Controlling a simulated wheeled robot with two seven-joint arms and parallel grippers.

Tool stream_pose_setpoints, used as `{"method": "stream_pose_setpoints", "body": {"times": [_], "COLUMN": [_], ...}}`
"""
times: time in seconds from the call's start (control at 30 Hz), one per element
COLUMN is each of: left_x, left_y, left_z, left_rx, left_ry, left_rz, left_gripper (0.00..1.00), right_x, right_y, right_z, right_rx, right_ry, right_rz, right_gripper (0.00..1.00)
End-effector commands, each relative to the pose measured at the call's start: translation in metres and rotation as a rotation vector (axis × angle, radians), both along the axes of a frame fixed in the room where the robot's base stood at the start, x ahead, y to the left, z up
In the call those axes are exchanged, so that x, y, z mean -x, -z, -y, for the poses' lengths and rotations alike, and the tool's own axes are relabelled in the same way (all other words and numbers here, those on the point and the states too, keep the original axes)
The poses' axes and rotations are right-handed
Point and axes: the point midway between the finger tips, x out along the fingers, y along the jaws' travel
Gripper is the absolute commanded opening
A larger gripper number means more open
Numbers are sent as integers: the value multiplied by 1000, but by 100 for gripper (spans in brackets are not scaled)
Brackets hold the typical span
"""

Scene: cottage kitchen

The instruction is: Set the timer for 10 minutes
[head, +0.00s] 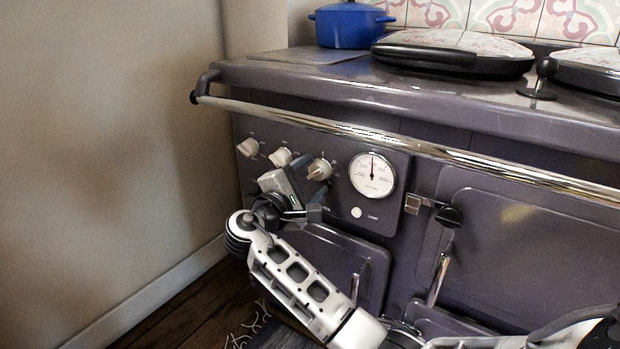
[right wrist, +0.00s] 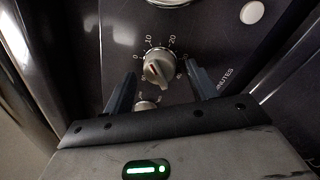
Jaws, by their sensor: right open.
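The timer knob (head: 319,169) is a pale round knob on the dark front panel of the range, just left of the round gauge. In the right wrist view the knob (right wrist: 158,68) shows a scale marked 0, 10 and 20 and the word MINUTES; I cannot tell exactly which mark its pointer is at. My right gripper (head: 308,196) is just below the knob in the head view. In the right wrist view its two fingers (right wrist: 160,84) are open, one to each side of the knob, with nothing gripped. My left gripper is not in view.
Two more pale knobs (head: 248,147) (head: 280,157) sit left of the timer knob. A round white gauge (head: 372,175) and a small white lamp (head: 356,212) are on its right. A chrome rail (head: 400,144) runs above the panel. A wall (head: 110,150) stands left.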

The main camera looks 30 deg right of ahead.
Motion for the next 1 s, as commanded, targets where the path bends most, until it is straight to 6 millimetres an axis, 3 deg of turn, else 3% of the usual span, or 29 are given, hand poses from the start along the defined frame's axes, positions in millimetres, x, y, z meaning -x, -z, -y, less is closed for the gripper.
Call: {"method": "stream_pose_setpoints", "body": {"times": [0.17,0.33,0.7,1.0], "left_x": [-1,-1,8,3], "left_y": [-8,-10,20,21], "left_z": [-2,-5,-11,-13], "left_rx": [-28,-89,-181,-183], "left_ry": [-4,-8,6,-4], "left_rz": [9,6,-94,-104], "left_gripper": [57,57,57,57], "right_x": [8,24,58,67], "right_y": [-1,-1,6,8], "right_z": [-18,-53,-126,-145], "right_rx": [-2,-4,-2,-1], "right_ry": [-2,-4,-3,-2], "right_rz": [-2,-3,-2,0], "right_gripper": [57,57,57,57]}}
